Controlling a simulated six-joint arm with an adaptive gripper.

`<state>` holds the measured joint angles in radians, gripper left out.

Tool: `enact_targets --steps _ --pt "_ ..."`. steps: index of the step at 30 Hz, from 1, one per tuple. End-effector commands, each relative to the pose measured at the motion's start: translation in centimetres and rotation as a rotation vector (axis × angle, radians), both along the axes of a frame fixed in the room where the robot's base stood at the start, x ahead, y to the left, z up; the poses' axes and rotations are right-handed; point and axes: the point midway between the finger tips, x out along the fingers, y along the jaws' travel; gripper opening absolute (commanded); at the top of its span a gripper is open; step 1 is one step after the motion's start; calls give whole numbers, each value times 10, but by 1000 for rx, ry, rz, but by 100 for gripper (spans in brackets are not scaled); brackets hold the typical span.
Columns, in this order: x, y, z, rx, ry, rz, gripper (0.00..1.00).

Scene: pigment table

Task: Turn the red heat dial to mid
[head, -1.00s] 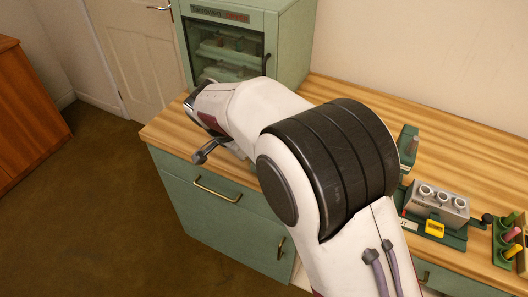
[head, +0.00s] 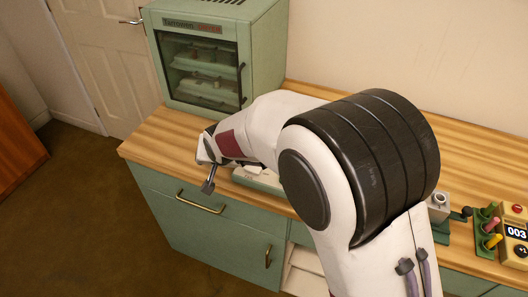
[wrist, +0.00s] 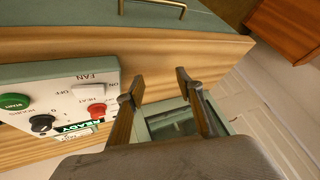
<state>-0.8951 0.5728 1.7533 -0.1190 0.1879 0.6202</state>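The red heat dial (wrist: 97,111) sits on a pale control panel (wrist: 62,92) at the left of the wrist view. Its pointer position is too small to read. My gripper (wrist: 158,85) is open and empty, with both fingers apart to the right of the dial, touching nothing that I can see. In the head view one finger of my gripper (head: 208,185) shows over the worktop's front edge. Part of the control box (head: 262,181) shows to its right, and my arm hides the rest, including the dial.
Near the dial are a white fan switch (wrist: 88,91), a black knob (wrist: 42,123), a green start button (wrist: 15,102) and a green READY display (wrist: 77,128). A green glass-door cabinet (head: 157,90) stands behind. Tools (head: 486,225) and a yellow counter (head: 516,232) stand right.

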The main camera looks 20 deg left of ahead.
Motion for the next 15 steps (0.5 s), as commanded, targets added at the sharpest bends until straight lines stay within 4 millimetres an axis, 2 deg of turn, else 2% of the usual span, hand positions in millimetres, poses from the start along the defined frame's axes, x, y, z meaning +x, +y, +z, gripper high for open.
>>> enact_targets --steps 15 --pt "24 -33 -3 95 -247 101 36"
